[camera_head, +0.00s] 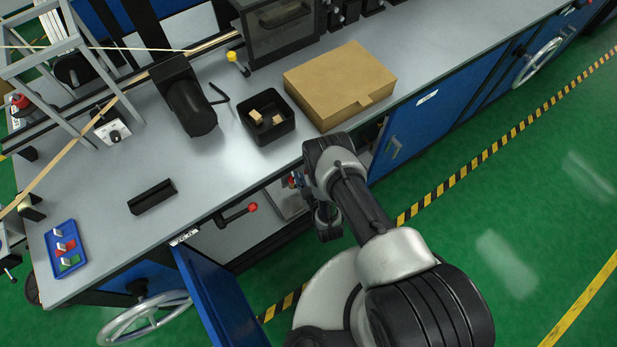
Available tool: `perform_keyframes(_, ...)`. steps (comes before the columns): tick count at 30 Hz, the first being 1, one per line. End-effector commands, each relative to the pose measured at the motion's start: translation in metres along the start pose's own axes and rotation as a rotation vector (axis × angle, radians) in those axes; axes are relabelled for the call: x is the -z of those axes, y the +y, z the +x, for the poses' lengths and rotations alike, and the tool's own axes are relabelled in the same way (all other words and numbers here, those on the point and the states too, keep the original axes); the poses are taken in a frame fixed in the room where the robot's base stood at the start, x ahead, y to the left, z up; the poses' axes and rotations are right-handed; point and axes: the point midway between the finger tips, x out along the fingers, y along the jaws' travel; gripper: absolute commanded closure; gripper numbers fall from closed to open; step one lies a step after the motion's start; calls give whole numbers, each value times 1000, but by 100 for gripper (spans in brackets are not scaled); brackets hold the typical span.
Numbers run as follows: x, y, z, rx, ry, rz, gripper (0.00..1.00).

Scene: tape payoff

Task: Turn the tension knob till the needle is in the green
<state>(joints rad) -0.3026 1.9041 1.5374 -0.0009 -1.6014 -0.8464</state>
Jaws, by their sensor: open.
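A small white box (112,132) with a dark round knob (115,136) on its face stands on the grey bench at the left, beside the grey metal frame. It looks like the tension control. Its needle and any green band are too small to make out. My gripper (326,232) hangs below my arm's bend, in front of the bench's front edge and far to the right of the knob. It is open, touches nothing that I can see, and its fingers are hard to make out.
A cardboard box (340,84), a black bin (266,118) with small blocks, a black cylinder unit (190,100) and a black block (152,196) stand on the bench. A blue tray (66,249) lies at the left. Blue doors (215,298) stand open below.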

Motion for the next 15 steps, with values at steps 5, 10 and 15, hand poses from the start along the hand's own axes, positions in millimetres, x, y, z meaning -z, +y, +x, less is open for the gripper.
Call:
perform_keyframes(5, 0, 0, -30, 2, -2, 0, 44)
perform_keyframes(10, 0, 0, -43, -1, 1, 0, 44)
perform_keyframes(15, 0, 0, -45, -1, 1, 0, 44)
